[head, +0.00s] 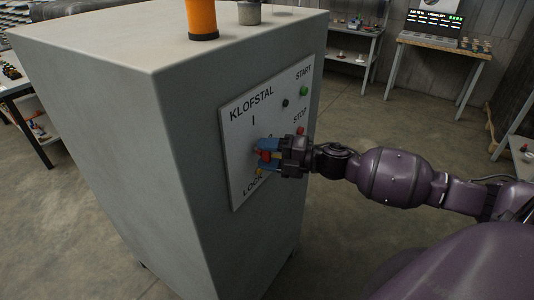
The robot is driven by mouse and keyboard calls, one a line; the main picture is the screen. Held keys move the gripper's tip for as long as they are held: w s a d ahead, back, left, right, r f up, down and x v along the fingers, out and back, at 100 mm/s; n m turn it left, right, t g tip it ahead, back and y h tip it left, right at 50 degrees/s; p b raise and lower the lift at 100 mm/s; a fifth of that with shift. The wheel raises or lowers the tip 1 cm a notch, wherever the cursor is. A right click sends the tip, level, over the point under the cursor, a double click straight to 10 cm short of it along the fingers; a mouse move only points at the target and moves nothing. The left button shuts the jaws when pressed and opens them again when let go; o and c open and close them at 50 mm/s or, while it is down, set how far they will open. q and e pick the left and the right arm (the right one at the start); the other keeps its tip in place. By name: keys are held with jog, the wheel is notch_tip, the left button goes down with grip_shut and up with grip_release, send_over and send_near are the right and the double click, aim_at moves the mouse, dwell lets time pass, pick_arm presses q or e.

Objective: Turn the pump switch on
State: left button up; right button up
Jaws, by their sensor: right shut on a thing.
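The pump switch (264,155) is a small red knob on a yellow base, low on the light control panel (238,120) of a grey cabinet (175,150). The panel reads KLOFSTAL, with an I mark above the switch and LOCK below it. My right gripper (267,157) is at the panel, its blue fingertips shut on the red knob. The fingers partly hide the knob, so its exact angle is unclear. My left gripper does not show.
A green START button (304,91), a black button (285,103) and a red STOP button (300,131) sit on the panel beside my gripper. An orange cylinder (202,18) and a grey pot (249,13) stand on the cabinet.

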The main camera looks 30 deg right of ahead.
jog(key=o, duration=0.9)
jog(key=shift+o, duration=0.2)
jog(key=b+v, duration=0.1)
jog(key=v, duration=0.9)
jog(key=shift+s+d, duration=0.25)
jog(key=shift+s, duration=0.05)
